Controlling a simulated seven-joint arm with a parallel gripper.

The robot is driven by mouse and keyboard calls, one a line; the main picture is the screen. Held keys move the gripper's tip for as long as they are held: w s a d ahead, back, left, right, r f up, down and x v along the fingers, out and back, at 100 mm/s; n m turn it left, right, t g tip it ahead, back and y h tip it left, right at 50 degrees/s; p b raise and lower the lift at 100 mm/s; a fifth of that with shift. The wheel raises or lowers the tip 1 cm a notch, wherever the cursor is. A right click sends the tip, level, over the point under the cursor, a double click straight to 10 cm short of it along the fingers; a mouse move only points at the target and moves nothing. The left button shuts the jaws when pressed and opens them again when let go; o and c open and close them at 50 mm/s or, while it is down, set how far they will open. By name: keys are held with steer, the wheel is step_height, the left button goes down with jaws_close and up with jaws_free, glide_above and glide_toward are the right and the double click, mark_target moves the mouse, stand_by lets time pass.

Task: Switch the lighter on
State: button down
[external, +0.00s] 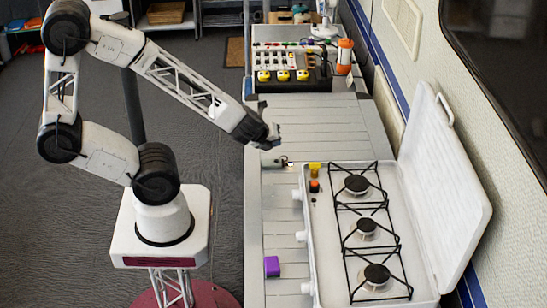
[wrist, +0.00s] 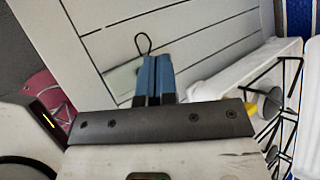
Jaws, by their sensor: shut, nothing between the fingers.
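My gripper (external: 274,136) hangs over the slatted counter, left of the stove. In the wrist view its two blue fingers (wrist: 154,76) are together with nothing between them. A small pale object with a dark tip (external: 272,160) lies on the counter just below the gripper and may be the lighter. In the wrist view a pale greenish piece (wrist: 122,82) shows beside and behind the fingers, with a thin dark loop above it. The fingers partly hide it, and I cannot tell whether they touch it. I cannot make out a switch on it.
A white stove (external: 325,270) with black grates, side knobs and raised lid (external: 445,190) stands at right. A yellow item (external: 314,169) and an orange-and-black item (external: 314,186) are at its left edge. A purple block (external: 272,266) lies nearer. Equipment crowds the far end; the counter between is clear.

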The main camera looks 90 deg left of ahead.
steer(key=shift+r, duration=0.9)
steer(key=s+d+r+n+g+h, duration=0.2)
steer(key=s+d+r+n+h, duration=0.1)
steer(key=d+r+n, duration=0.5)
steer(key=s+d+r+n+g+h, duration=0.2)
steer(key=s+d+r+n, duration=0.4)
steer(key=r+n, duration=0.4)
steer(key=shift+d+r+h, duration=0.7)
steer(key=shift+d, duration=0.2)
steer(key=shift+w, duration=0.1)
